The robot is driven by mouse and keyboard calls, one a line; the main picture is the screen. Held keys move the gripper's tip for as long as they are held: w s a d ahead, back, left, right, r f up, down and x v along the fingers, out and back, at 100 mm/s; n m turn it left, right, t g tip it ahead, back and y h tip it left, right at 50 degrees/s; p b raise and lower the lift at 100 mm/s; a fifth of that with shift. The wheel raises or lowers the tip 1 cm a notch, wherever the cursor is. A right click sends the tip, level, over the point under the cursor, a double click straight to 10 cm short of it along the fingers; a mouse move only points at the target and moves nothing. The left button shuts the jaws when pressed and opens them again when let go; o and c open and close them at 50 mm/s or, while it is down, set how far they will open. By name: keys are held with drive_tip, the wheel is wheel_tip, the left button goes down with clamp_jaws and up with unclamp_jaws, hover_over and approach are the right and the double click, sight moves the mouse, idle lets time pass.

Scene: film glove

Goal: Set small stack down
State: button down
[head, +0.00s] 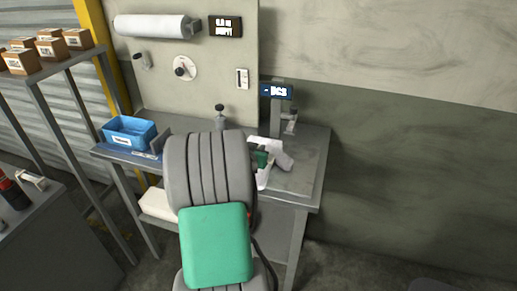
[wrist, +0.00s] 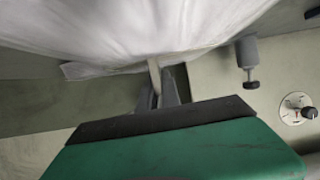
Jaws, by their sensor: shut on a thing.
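A white, soft-looking bundle, likely the small stack (wrist: 150,30), fills the top of the wrist view. Its single layers cannot be told apart. In the wrist view my gripper (wrist: 160,82) has its grey fingers closed on the bundle's lower edge. In the head view, the white bundle (head: 283,158) shows just right of my arm, over the grey workbench (head: 312,165). My green gripper body (head: 262,158) is partly hidden behind my ribbed grey arm. Whether the bundle touches the bench top cannot be told.
A blue bin (head: 130,133) stands at the bench's left end. A post with a small display (head: 277,91) stands at the back. A white roll (head: 155,26) hangs on the wall panel. Cardboard boxes (head: 50,43) sit on a shelf. The bench's right end looks clear.

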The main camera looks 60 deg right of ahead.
drive_tip(key=c, duration=2)
unclamp_jaws()
drive_tip(key=shift+f, duration=0.2)
drive_tip(key=o, duration=0.5)
drive_tip(key=shift+r, duration=0.1)
drive_tip(key=shift+c, duration=0.2)
